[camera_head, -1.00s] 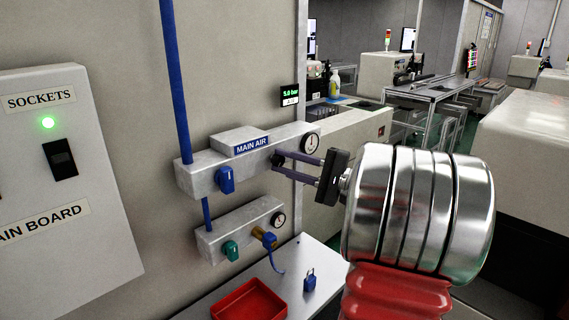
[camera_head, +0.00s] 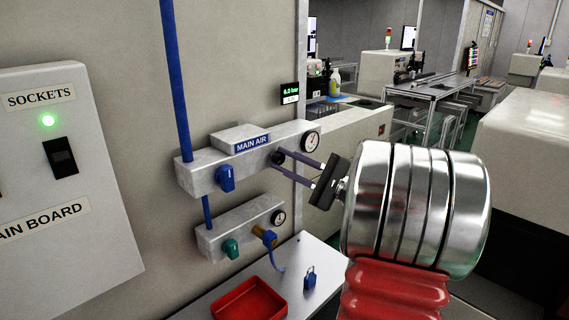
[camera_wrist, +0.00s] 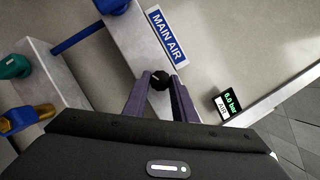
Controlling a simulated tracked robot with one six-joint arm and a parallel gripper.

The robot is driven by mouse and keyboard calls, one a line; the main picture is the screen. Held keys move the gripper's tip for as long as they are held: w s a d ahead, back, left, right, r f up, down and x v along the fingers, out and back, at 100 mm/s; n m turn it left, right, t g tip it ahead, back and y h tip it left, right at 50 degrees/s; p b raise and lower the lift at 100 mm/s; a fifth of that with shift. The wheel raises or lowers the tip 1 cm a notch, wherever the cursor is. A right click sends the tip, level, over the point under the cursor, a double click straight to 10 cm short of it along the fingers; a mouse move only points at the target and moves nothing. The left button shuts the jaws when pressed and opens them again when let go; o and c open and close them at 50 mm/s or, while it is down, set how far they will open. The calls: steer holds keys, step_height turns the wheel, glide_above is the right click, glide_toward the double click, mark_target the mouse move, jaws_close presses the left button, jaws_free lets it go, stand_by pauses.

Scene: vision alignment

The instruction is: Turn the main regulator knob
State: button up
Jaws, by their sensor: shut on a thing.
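The main regulator knob is a small black knob (camera_wrist: 159,80) on the MAIN AIR manifold (camera_head: 202,180), below and right of the blue label. My gripper (camera_head: 279,160) is shut on this knob, one finger on each side, and hides most of it in the head view. In the wrist view my gripper (camera_wrist: 160,84) shows both fingertips at the knob, and the gripper is rolled relative to the manifold. The round gauge (camera_head: 311,141) is on the manifold's right end. The small display (camera_head: 289,93) reads 6.0 bar in green.
A blue knob (camera_head: 226,178) sits left on the same manifold. Below are a lower manifold (camera_head: 213,242) with a teal knob (camera_head: 231,248) and a brass fitting (camera_head: 258,231). A red tray (camera_head: 219,306) and a blue padlock (camera_head: 309,279) lie on the shelf. A sockets panel (camera_head: 110,160) is at left.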

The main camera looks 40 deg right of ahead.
steer(key=o, duration=0.6)
steer(key=shift+d+f, duration=0.1)
steer(key=shift+f, duration=0.2)
steer(key=o, duration=0.4)
steer(key=shift+r, duration=0.15)
steer(key=shift+o, duration=0.2)
steer(key=v, duration=1.3)
steer(key=shift+s, duration=0.4)
steer(key=shift+d, duration=0.1)
